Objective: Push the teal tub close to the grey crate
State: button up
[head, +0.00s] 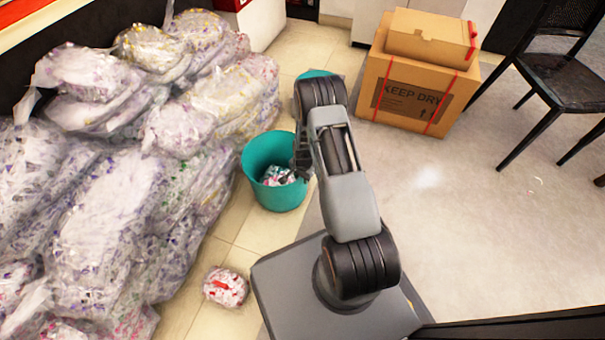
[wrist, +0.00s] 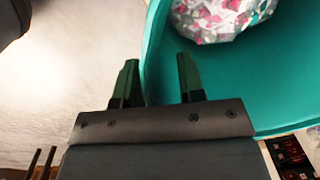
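The teal tub (head: 278,199) stands upright on the tiled floor in the head view, left of my arm, with a crumpled, patterned bundle (head: 272,175) inside. My gripper (head: 303,158) is at the tub's right rim, partly hidden by my arm. In the wrist view, the gripper (wrist: 158,62) is open, with its fingers apart. One finger appears outside the tub (wrist: 288,72) and the other over its inside, with the rim between them. I cannot tell whether either finger touches it. I cannot make out a grey crate in either view.
Clear bags of litter (head: 110,180) are piled along the left. A small bundle (head: 226,287) lies near my base. Another teal thing (head: 314,74) shows behind my arm. Cardboard boxes (head: 418,85) and a black chair (head: 560,80) stand at back right.

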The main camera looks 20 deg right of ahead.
jog(key=shift+f, duration=0.65)
jog(key=shift+c, duration=0.2)
grip_shut()
